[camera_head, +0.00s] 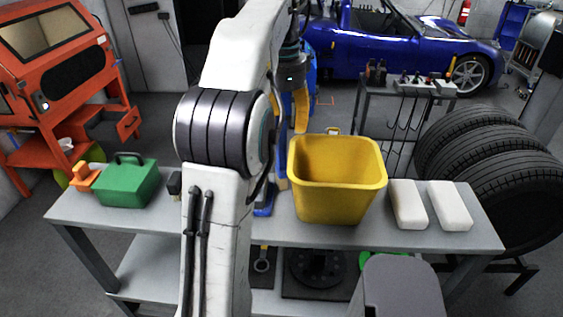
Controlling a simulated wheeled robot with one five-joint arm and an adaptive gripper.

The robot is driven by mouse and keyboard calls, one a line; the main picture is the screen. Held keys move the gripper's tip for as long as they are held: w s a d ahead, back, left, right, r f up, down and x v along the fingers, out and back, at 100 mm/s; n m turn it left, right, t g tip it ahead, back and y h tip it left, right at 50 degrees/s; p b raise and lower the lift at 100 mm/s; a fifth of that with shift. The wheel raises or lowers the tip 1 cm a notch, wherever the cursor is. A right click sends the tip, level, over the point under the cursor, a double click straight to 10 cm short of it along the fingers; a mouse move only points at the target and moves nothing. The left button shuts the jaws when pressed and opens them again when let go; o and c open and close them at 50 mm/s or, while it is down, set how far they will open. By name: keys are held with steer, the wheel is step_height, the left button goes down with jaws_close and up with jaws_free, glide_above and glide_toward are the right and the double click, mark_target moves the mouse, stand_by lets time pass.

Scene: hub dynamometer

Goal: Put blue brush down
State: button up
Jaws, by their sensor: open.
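A blue item (264,209), which looks like the blue brush, is on the grey workbench (235,231), just left of the yellow bucket (335,197). My arm hides much of it, so its full shape cannot be made out. My gripper (296,118) points down above the bench, behind the bucket's left rim. One yellow finger shows clearly, and my arm covers part of the rest. The gripper is open, and I see nothing held in it.
A green toolbox (128,186) and an orange item (84,178) stand at the bench's left end. Two white blocks (408,205) (450,206) lie right of the bucket. Black tyres (490,165) stand at the right. A tool rack (408,88) is behind the bench.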

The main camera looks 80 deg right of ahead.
steer(key=shift+f, duration=0.45)
steer(key=shift+c, duration=0.5)
jaws_close()
